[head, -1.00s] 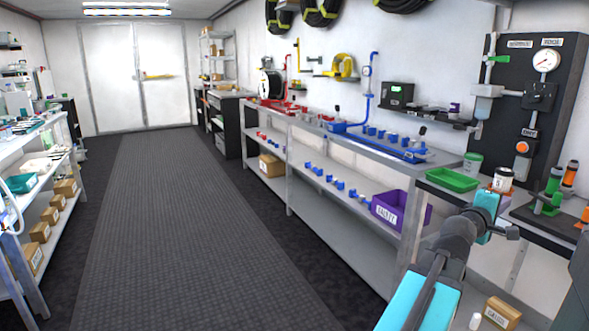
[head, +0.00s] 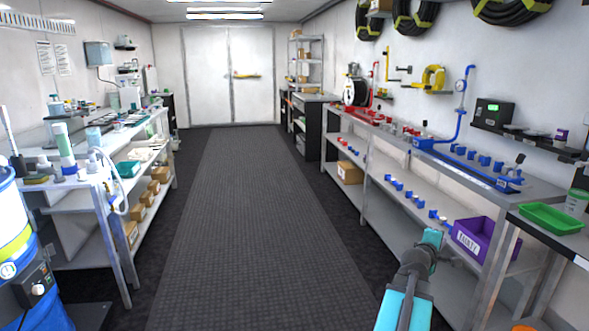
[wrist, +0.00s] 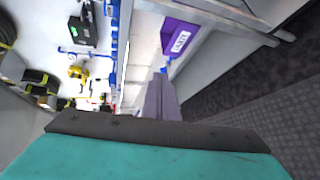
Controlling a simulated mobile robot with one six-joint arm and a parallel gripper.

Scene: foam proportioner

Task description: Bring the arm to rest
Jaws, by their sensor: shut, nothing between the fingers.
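My arm, with turquoise and dark grey links, reaches forward from the bottom right of the head view. Its end is near the front of the right-hand bench, at about the height of the lower shelf in the picture. In the wrist view my gripper (wrist: 160,76) shows as narrow grey fingers, shut and empty. It points along the bench and appears clear of everything. In the head view the fingers are hard to make out beyond the turquoise wrist.
A purple bin (head: 471,240) stands on the lower shelf, right of my arm. A green tray (head: 551,219) sits on the near right counter. A blue drum (head: 28,255) and a shelf bench (head: 125,240) stand left. The central floor mat (head: 235,220) is clear.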

